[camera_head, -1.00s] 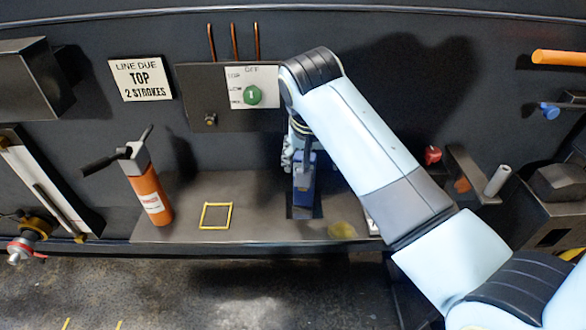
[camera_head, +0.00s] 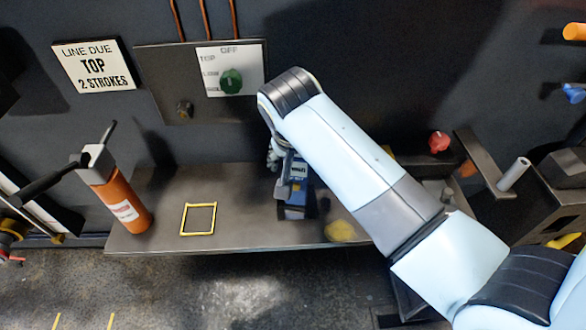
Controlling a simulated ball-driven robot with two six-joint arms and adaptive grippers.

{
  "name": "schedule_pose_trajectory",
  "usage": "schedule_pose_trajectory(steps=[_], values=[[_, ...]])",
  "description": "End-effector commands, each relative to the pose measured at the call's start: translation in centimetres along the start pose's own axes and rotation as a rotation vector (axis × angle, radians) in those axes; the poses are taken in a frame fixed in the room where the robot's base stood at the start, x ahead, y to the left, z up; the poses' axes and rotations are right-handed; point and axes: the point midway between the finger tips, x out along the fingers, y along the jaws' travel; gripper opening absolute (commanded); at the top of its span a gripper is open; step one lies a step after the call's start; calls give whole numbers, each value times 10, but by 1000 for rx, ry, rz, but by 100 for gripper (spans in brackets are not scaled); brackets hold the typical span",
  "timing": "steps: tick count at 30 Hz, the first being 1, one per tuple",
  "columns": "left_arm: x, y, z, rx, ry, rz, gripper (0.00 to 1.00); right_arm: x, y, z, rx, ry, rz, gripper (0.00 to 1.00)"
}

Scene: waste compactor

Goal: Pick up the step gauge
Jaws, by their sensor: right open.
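No thing in view is plainly marked as the step gauge. A blue block-shaped thing with a pale label (camera_head: 297,192) stands on the grey shelf (camera_head: 240,236); I cannot tell whether it is the gauge. My right gripper (camera_head: 276,158) is open, at the upper left of the blue thing. My forearm covers much of the gripper, so I cannot tell whether they touch. The arm also hides part of the shelf to the right. My left gripper is not in view.
An orange cylinder with a black handle (camera_head: 124,208) stands at the shelf's left, with a yellow square outline (camera_head: 198,219) beside it. A yellow lump (camera_head: 340,231) lies near the front edge. A panel with a green knob (camera_head: 231,81) is behind. A grey bracket (camera_head: 487,165) is at right.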

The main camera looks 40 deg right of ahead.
Motion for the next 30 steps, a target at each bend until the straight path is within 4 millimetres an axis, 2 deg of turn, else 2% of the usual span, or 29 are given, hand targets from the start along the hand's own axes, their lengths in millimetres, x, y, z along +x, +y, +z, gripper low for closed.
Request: schedule_pose_trajectory(steps=[4,8,14,24,30], values=[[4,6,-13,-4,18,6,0,3,0,3,2,-1,0,73],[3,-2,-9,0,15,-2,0,2,0,3,2,-1,0,73],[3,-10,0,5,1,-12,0,2,0,2,2,-1,0,48],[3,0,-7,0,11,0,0,2,0,2,2,0,-1,4],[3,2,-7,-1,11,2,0,2,0,2,2,1,-1,4]])
